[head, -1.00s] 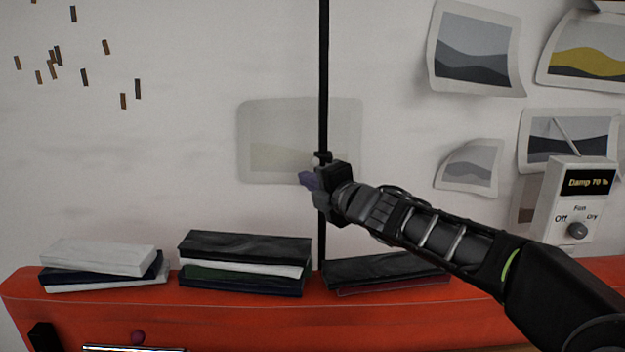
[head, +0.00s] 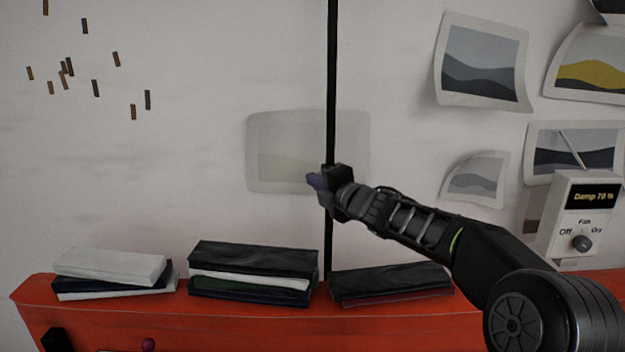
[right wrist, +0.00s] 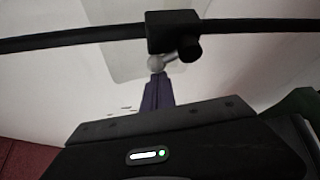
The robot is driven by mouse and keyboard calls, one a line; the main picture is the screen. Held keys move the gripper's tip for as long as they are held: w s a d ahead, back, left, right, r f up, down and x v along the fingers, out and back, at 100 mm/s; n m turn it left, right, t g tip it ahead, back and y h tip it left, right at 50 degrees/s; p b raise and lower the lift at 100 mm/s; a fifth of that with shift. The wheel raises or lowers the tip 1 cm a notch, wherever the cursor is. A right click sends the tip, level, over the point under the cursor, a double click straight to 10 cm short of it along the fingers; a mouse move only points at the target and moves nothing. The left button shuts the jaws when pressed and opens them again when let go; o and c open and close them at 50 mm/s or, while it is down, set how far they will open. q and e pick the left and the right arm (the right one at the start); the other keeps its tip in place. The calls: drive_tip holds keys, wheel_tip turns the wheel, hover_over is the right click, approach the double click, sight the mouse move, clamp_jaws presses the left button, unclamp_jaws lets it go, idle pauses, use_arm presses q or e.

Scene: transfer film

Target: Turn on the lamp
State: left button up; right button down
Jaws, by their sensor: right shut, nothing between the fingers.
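The lamp shows as a thin black upright pole (head: 333,80) in front of the white wall. Its top and shade are out of view. In the right wrist view the pole (right wrist: 80,38) carries a black box (right wrist: 172,30) with a small pale ball on a short stem (right wrist: 157,62). My right gripper (head: 316,181) is at the pole, its purple fingers pointing left. In the right wrist view its shut, empty fingers (right wrist: 156,92) are right at the ball; I cannot tell whether they touch it. In the head view the gripper hides the box. My left gripper is not in view.
A red cabinet top (head: 420,325) bears stacks of flat packets: a left stack (head: 110,268), a middle stack (head: 255,262) and a right stack (head: 390,282).

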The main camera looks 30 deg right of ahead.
drive_tip(key=shift+d+r+m+t+b, duration=0.1)
drive_tip(key=shift+m+t+b, duration=0.35)
drive_tip(key=shift+b, duration=0.25)
